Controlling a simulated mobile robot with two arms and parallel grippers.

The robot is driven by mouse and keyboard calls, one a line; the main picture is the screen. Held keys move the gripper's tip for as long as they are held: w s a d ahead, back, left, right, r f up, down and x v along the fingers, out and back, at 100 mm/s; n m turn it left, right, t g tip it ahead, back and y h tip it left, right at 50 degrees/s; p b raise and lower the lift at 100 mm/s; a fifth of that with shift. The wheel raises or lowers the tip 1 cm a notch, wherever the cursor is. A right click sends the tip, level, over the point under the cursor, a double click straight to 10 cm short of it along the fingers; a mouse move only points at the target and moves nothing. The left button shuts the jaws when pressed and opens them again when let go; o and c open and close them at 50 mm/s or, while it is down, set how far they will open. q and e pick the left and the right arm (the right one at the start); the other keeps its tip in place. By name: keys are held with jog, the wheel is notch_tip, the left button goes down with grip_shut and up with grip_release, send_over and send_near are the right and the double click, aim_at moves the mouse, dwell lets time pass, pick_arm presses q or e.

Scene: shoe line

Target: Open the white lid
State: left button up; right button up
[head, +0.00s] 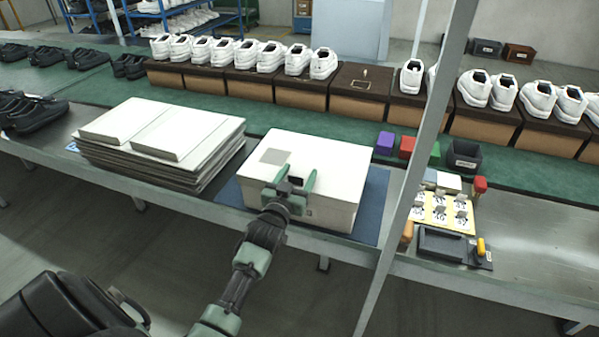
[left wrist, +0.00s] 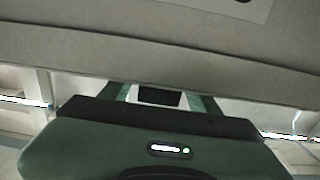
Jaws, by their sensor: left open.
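A closed white box with a white lid (head: 325,160) stands on a blue mat (head: 372,205) on the near bench. A grey label lies on the lid's far left part. My left gripper (head: 292,180) is open at the near edge of the lid, with its two green fingers apart and a small dark patch between them. In the left wrist view the pale lid (left wrist: 90,55) spans the upper part and hides the finger ends, so contact cannot be told. My right gripper is not in view.
A stack of flat white panels (head: 165,140) is left of the box. A grey post (head: 420,150) rises to its right, with coloured blocks and a labelled card tray (head: 440,212) nearby. White shoes on brown boxes (head: 300,92) line the green belt behind.

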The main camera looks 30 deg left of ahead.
pick_arm(q)
jog(key=shift+w, duration=0.4)
